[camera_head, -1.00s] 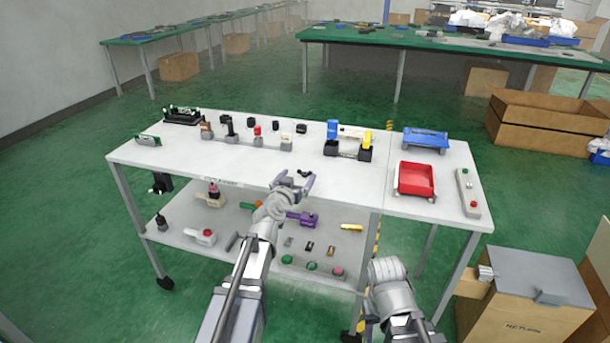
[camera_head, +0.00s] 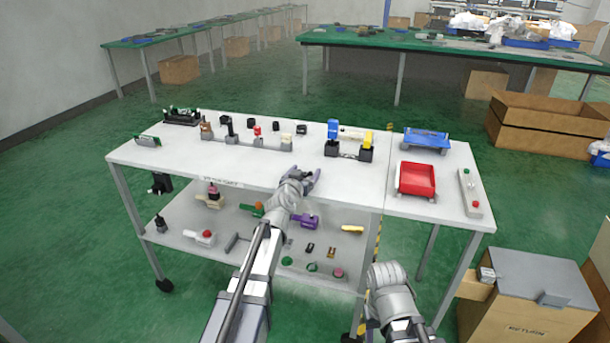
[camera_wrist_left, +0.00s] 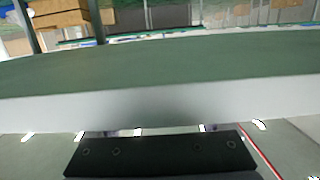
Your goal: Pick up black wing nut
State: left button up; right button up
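My left gripper (camera_head: 306,177) is low over the front edge of the white table (camera_head: 230,165), near its middle. Its two fingers look apart and point away from me. The black wing nut does not show now; the gripper seems to cover the spot where a small dark piece lay earlier. I cannot tell whether it is between the fingers. The left wrist view shows a dark bar, a pale band and green floor, but no wing nut or fingertips. My right arm is low at the right; its gripper is not clearly visible.
Lever fixtures (camera_head: 245,140) stand along the back of the table. A black fixture with blue and yellow parts (camera_head: 348,150) is behind the gripper. A lower shelf (camera_head: 260,235) holds several parts.

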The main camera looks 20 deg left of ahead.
pick_arm(q)
jog(key=c, duration=1.1)
jog(key=shift+r, duration=0.1)
notch_tip(320, 180, up, 10)
jog(key=p, duration=1)
notch_tip(320, 180, up, 13)
jog(key=p, duration=1.3)
send_over(305, 173)
notch_tip(305, 173, down, 13)
jog(key=b, duration=1.3)
